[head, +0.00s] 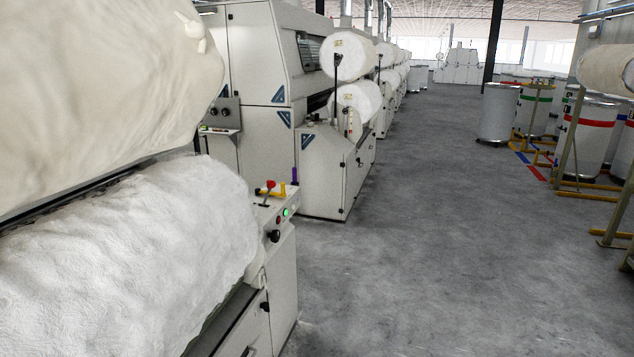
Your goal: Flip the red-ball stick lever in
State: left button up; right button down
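The red-ball stick lever (270,185) stands on top of the control box (284,238) at the end of the near machine, left of the picture's middle. Its red ball is small and sits close to an orange-yellow post and a purple post (295,176). The exact tilt of its stick is too small to tell. Neither of my grippers shows in the head view.
Large white fibre rolls (120,260) fill the left side, beside the lever's box. A green lit button (286,212) and a black knob (275,236) are on the box. The grey floor (430,230) to the right is clear. Metal cans (497,112) stand at the far right.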

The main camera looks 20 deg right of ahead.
aim_at(271, 184)
jog(key=z, duration=0.5)
jog(key=i+l, duration=0.8)
jog(key=i, duration=0.2)
jog(key=i+l+z, duration=0.1)
jog(key=i+l, duration=0.3)
jog(key=i, duration=0.15)
jog(key=i+l, duration=0.35)
jog(key=i, duration=0.15)
jog(key=i+l, duration=0.35)
jog(key=i, duration=0.2)
